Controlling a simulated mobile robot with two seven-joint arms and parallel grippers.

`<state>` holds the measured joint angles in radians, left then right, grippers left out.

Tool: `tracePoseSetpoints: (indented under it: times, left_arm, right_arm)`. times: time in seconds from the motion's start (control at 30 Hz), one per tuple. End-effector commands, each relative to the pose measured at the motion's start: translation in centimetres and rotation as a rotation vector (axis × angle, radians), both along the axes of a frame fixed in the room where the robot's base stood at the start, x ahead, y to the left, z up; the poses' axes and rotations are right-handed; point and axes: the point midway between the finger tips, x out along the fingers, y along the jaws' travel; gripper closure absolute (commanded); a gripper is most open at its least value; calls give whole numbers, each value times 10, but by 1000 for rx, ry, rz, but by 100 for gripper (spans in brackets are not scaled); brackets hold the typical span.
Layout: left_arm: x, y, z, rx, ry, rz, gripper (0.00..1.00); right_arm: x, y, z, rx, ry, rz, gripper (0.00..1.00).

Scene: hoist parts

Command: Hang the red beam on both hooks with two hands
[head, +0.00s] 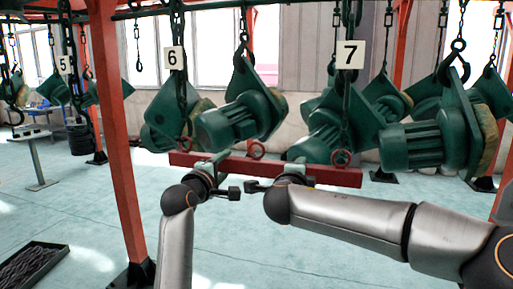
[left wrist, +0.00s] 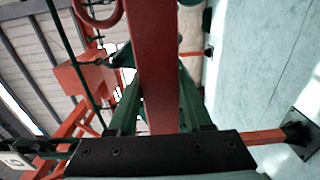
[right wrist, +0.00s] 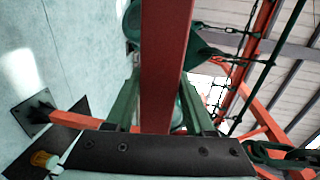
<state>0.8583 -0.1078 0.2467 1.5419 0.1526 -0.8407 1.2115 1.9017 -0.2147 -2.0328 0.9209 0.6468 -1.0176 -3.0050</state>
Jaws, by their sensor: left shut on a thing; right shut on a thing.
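The red beam (head: 318,174) hangs in the air, nearly level, across the middle of the head view. My left gripper (head: 214,160) is shut on its left part, and my right gripper (head: 297,164) is shut on it right of the middle. The beam also runs between the fingers in the left wrist view (left wrist: 155,70) and the right wrist view (right wrist: 165,60).
Green hoist motors hang close behind the beam, one (head: 238,118) in the middle and one (head: 425,142) at the right. A red post (head: 118,150) stands at the left. A black tray (head: 32,267) lies on the floor at lower left. The floor below is mostly clear.

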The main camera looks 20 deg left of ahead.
Motion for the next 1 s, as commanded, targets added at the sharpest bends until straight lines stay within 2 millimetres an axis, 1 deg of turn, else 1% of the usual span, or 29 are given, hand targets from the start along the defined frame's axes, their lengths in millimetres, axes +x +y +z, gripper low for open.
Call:
tracePoseSetpoints:
  times: [0.03, 0.07, 0.33, 0.37, 0.5, 0.53, 0.83, 1.0]
  left_arm:
    - [0, 0, 2, 0, -5, 0, 100]
    - [0, 0, 2, 0, -5, 0, 47]
    - [0, 0, 1, 0, -2, 0, 16]
    - [0, 0, 1, 0, -2, 0, 15]
    - [0, 0, 1, 0, -1, 0, 15]
    - [0, 0, -3, 3, 8, 0, 15]
    - [0, 0, -1, 1, 3, 0, 15]
    - [0, 0, -1, 1, 1, 0, 15]
  right_arm:
    - [0, 0, 2, 4, -2, -1, 100]
    - [0, 0, 2, 4, -2, -1, 100]
    - [0, 0, 2, 3, -3, 0, 100]
    - [0, 0, 2, 3, -3, 0, 100]
    - [0, 0, 2, 2, -4, -1, 100]
    - [0, 0, 2, 2, -4, -1, 49]
    - [0, 0, 1, 1, -2, 0, 15]
    - [0, 0, 1, 1, -1, 0, 15]
